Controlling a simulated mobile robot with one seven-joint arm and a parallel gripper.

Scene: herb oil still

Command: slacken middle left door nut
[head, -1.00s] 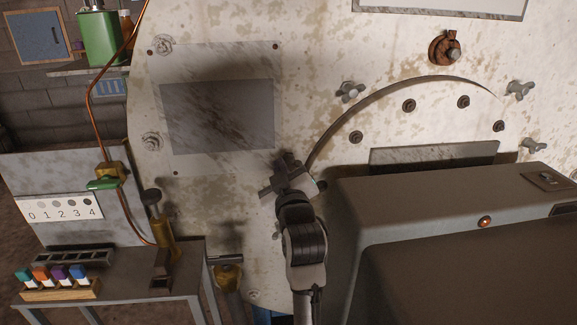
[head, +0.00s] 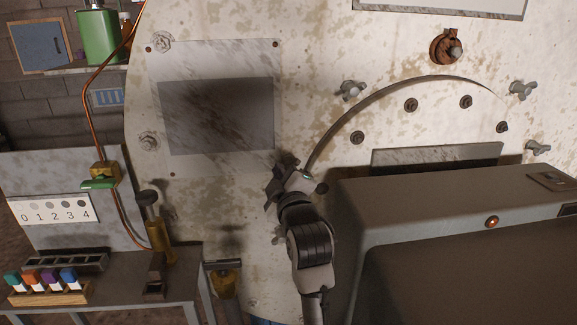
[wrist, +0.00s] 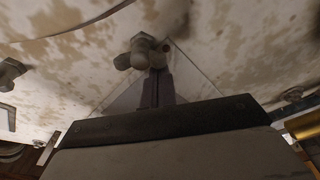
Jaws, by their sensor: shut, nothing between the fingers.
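A grey wing nut (wrist: 143,52) on the stained cream door shows in the wrist view, just beyond my fingertips. It appears to be the middle left door nut; in the head view my gripper hides it. My gripper (wrist: 157,86) is shut and empty, its dark fingers pointing at the nut's lower side. The tips overlap the nut's edge in the picture; I cannot tell whether they touch. In the head view my gripper (head: 283,176) is close against the door, left of the curved seam.
Other wing nuts sit at upper left (head: 350,90), upper right (head: 522,90) and right (head: 537,148). A large grey housing (head: 430,195) juts out right of my arm. A bench (head: 120,282) with coloured bottles (head: 50,280) stands at left.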

